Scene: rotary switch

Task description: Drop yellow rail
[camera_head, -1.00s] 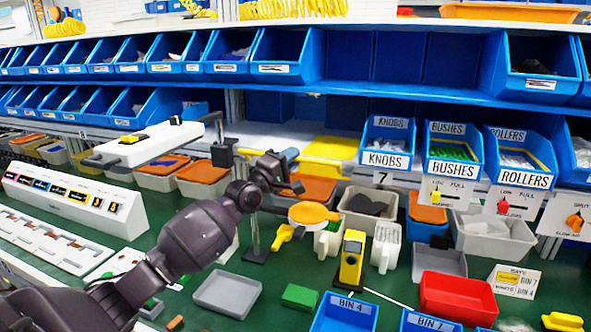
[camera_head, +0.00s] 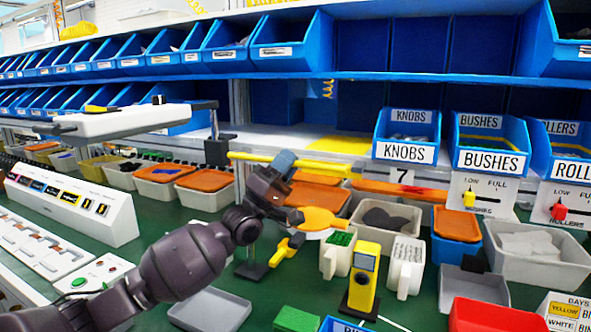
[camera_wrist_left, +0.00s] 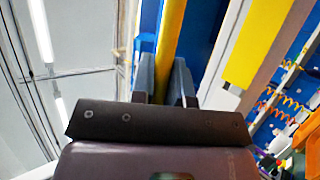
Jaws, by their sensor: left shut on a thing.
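The yellow rail (camera_head: 325,168) is a long thin bar, held roughly level in front of the back shelf in the head view. My left gripper (camera_head: 284,162) is shut on it partway along its length. In the left wrist view the yellow rail (camera_wrist_left: 170,40) rises between the two grey fingers of the left gripper (camera_wrist_left: 163,80), and its lower part is hidden by the gripper body. My right gripper is in neither current view.
Below the left gripper are an orange round-topped part (camera_head: 310,218), a yellow-fronted device (camera_head: 362,275) and grey bins (camera_head: 385,218). Blue bins labelled KNOBS (camera_head: 405,140) and BUSHES (camera_head: 488,150) stand to the right. A white raised bar (camera_head: 120,122) stands at left.

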